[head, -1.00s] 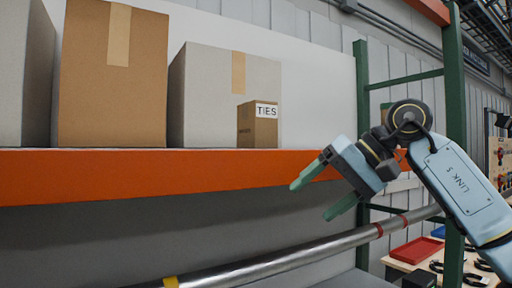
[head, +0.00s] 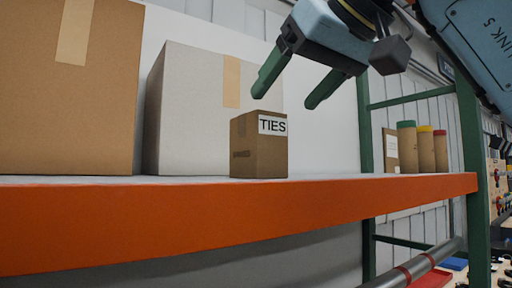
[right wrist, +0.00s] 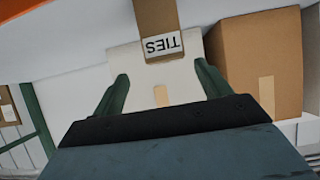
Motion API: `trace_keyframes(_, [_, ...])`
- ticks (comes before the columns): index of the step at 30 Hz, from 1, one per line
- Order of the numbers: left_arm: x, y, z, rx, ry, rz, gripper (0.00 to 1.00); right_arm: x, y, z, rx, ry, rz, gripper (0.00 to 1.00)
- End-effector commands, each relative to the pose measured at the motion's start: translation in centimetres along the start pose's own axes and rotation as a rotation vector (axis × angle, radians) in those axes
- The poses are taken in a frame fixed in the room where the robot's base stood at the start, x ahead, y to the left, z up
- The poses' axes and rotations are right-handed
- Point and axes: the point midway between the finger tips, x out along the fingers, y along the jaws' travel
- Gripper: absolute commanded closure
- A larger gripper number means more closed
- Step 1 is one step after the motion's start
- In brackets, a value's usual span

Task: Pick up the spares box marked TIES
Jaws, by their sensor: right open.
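The spares box marked TIES (head: 258,152) is a small brown carton with a white label. It stands upright near the front edge of the shelf, in front of a pale grey box. My right gripper (head: 288,98) is open and empty, above and slightly right of the TIES box, with its green fingers pointing down and left. In the right wrist view the TIES box (right wrist: 156,22) appears upside down at the top, beyond and between the open fingertips (right wrist: 160,78). My left gripper is not in view.
The orange shelf beam (head: 240,215) runs along the front. A large grey box (head: 185,110) and a larger brown box (head: 70,110) stand left and behind. A green post (head: 472,170) is at the right. Capped tubes (head: 407,148) stand beyond the clear shelf stretch.

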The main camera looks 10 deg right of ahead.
Motion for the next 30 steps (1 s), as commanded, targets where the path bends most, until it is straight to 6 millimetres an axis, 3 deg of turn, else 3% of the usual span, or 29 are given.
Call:
trace_keyframes(5, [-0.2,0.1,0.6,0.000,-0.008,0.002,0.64,3.0,-0.1,0.0,0.000,-0.002,-0.002,0.24])
trace_keyframes(15, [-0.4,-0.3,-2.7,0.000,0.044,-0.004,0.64,5.4,-0.4,0.3,-0.001,-0.002,-0.002,0.24])
trace_keyframes(22, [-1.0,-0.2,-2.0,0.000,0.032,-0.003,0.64,8.7,-0.9,0.6,0.001,-0.001,-0.003,0.24])
trace_keyframes(30, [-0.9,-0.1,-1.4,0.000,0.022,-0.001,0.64,9.2,-0.8,0.7,0.001,0.001,-0.002,0.25])
